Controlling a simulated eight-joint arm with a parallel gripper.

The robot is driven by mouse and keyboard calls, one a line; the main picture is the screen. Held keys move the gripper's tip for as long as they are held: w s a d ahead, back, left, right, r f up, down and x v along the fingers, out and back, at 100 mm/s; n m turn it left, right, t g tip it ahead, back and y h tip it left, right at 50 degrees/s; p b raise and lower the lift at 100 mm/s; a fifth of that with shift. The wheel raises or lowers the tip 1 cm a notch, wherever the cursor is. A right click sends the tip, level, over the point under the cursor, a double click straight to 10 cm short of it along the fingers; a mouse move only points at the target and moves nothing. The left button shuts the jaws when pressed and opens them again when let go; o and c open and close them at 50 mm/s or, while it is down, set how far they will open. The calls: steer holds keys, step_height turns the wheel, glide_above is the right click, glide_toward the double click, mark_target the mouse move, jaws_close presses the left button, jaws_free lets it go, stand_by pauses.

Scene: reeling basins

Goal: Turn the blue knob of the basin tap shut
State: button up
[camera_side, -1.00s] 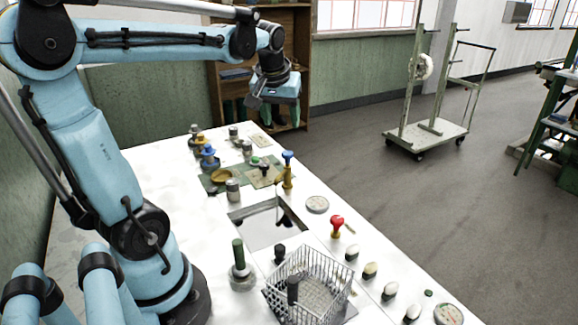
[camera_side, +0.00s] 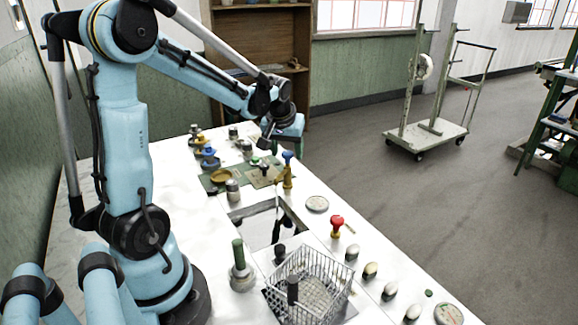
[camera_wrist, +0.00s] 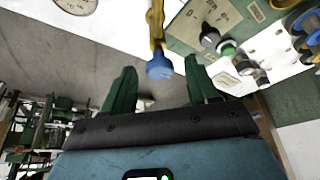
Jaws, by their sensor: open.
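The blue knob (camera_side: 288,155) sits on top of the upright brass tap (camera_side: 287,180) behind the sunken basin (camera_side: 246,228). In the wrist view the blue knob (camera_wrist: 160,68) shows between my two green fingers, near their tips, with the brass tap stem (camera_wrist: 155,25) beyond it. My gripper (camera_side: 286,147) is open and just above the knob, pointing down. In the wrist view there is a gap on each side of the knob, and neither finger appears to touch it. Whether the knob is between the fingers in height I cannot tell.
A red-knobbed fitting (camera_side: 337,224) stands right of the basin, with a wire basket (camera_side: 310,285) in front. The counter's right edge is close.

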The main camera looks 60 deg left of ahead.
steer(key=shift+f, duration=0.1)
steer(key=c, duration=1)
steer(key=shift+c, duration=0.2)
steer(key=shift+m, duration=0.4)
steer(key=m, duration=0.1)
steer(key=m+t+h, duration=0.1)
steer(key=m, duration=0.1)
steer(key=shift+s+a+m, duration=0.1)
steer(key=shift+a+m, duration=0.05)
steer(key=shift+m, duration=0.15)
steer(key=m+h, duration=0.1)
steer(key=m, duration=0.1)
steer(key=m+h, duration=0.1)
steer(key=m, duration=0.1)
steer(key=shift+a+m, duration=0.2)
steer(key=shift+m, duration=0.1)
steer(key=m+h, duration=0.2)
steer(key=m, duration=0.2)
steer(key=shift+a, duration=0.15)
steer(key=shift+a+m+g+h, duration=0.1)
steer(key=shift+m+g+h, duration=0.2)
steer(key=shift+m, duration=0.9)
steer(key=shift+m+g+h, duration=0.2)
steer(key=shift+m+h, duration=0.2)
steer(key=shift+m, duration=0.8)
